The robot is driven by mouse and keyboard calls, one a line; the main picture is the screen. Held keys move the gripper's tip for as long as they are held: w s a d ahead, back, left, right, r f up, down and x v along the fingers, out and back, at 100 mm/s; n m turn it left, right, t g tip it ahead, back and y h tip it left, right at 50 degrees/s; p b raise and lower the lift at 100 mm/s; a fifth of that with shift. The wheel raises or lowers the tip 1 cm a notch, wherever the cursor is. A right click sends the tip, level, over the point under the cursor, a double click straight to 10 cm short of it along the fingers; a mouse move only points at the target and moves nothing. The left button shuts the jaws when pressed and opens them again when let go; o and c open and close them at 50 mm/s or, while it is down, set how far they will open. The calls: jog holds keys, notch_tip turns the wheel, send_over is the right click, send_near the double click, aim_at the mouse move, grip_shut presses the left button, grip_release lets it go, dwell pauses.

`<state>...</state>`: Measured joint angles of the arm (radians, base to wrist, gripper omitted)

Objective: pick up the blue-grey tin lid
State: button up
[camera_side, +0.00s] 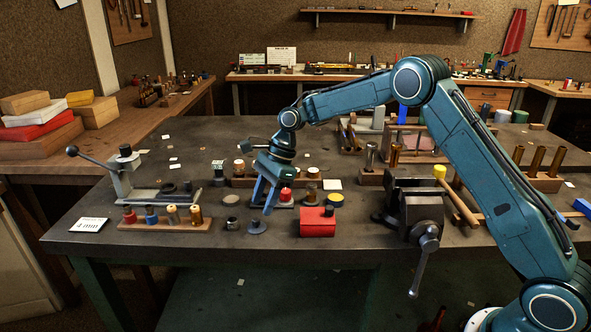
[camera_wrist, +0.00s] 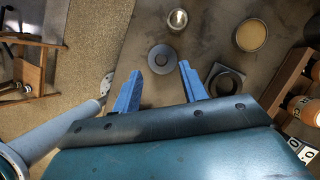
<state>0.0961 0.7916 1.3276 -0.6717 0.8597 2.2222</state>
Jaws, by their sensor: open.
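The blue-grey tin lid (camera_side: 258,228) lies flat on the dark bench near its front edge. In the wrist view it is a grey disc (camera_wrist: 163,59) with a small round raised middle, fully visible. My gripper (camera_side: 261,209) points down, its blue fingertips a little above and behind the lid in the side view. In the wrist view my gripper (camera_wrist: 160,71) is open and empty, with the lid just beyond and roughly between the two fingertips. The fingers appear apart from the lid.
A small grey tin (camera_side: 233,224) stands left of the lid; a round tin (camera_side: 231,200) is behind it. A red box (camera_side: 317,223) stands to the right. A dark square block (camera_wrist: 225,83) is close to the right finger. A bobbin rack (camera_side: 165,222) is further left.

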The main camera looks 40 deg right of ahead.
aim_at(257, 219)
jog(key=shift+x, duration=2.4)
jog(key=shift+d, duration=0.1)
jog(key=shift+c, duration=0.2)
grip_shut()
